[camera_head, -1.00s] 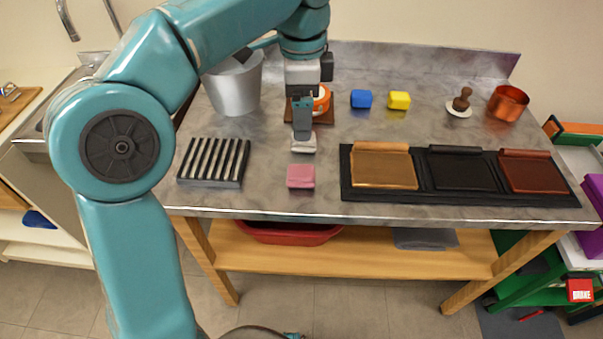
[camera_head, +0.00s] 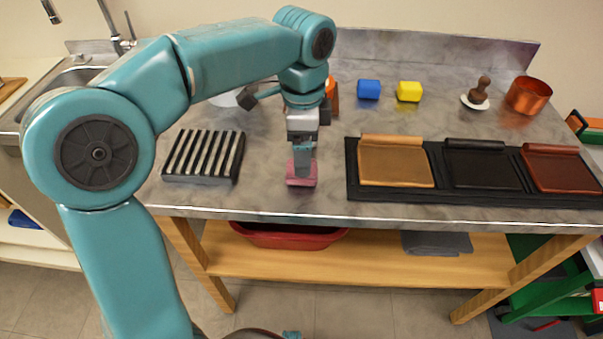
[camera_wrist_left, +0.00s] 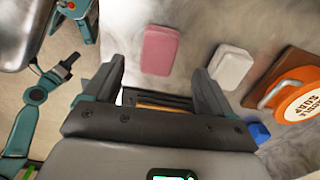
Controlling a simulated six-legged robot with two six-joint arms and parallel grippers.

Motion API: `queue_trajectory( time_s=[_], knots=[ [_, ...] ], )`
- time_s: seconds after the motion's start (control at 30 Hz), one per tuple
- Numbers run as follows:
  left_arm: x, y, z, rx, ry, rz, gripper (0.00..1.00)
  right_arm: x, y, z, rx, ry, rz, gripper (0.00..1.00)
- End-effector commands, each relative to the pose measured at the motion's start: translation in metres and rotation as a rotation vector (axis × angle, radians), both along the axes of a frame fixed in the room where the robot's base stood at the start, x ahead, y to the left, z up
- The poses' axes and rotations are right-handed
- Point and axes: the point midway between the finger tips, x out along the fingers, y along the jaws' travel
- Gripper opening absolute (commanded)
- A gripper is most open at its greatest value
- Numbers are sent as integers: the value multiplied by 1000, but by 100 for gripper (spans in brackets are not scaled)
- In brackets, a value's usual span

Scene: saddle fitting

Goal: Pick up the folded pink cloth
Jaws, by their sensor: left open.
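The folded pink cloth (camera_head: 295,181) lies on the grey worktop near its front edge, and shows whole in the left wrist view (camera_wrist_left: 160,50). My left gripper (camera_head: 302,172) is just above it, pointing down and covering part of it in the head view. In the left wrist view my left gripper (camera_wrist_left: 160,78) has its fingers apart with nothing between them; the cloth lies beyond the fingertips. I cannot tell whether they touch it. A jointed part of mine at the lower left of that view may be my right gripper (camera_wrist_left: 66,66); its jaws are too small to judge.
A ribbed rack (camera_head: 203,156) stands left of the cloth, a black tray (camera_head: 352,170) with leather pieces right. A white block (camera_wrist_left: 231,67) and an orange tin (camera_wrist_left: 295,95) lie behind. Blue (camera_head: 369,89) and yellow (camera_head: 409,91) blocks stand at the back.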

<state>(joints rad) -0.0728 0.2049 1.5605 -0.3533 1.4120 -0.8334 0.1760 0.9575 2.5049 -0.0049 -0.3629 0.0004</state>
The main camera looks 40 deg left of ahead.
Motion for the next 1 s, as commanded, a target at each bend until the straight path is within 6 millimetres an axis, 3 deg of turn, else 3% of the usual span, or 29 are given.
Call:
queue_trajectory(
  time_s=[0.33, 0.63, 0.67, 0.83, 1.0],
  knots=[
    [-3, 2, -48, 1, 3, 0, 84, 0, 0, -16, 0, 0, 0, 43],
    [-2, 3, -54, 0, 0, 0, 84, 0, 0, -16, 0, 0, 0, 43],
    [-2, 3, -54, 0, 0, 0, 81, 0, 0, -16, 0, 0, 0, 43],
    [-2, 2, -54, 0, 0, 0, 26, 0, 0, -16, 0, 0, 0, 43],
    [-2, 2, -53, 0, 0, 0, 24, 0, 0, -16, 0, 0, 0, 43]
  ],
)
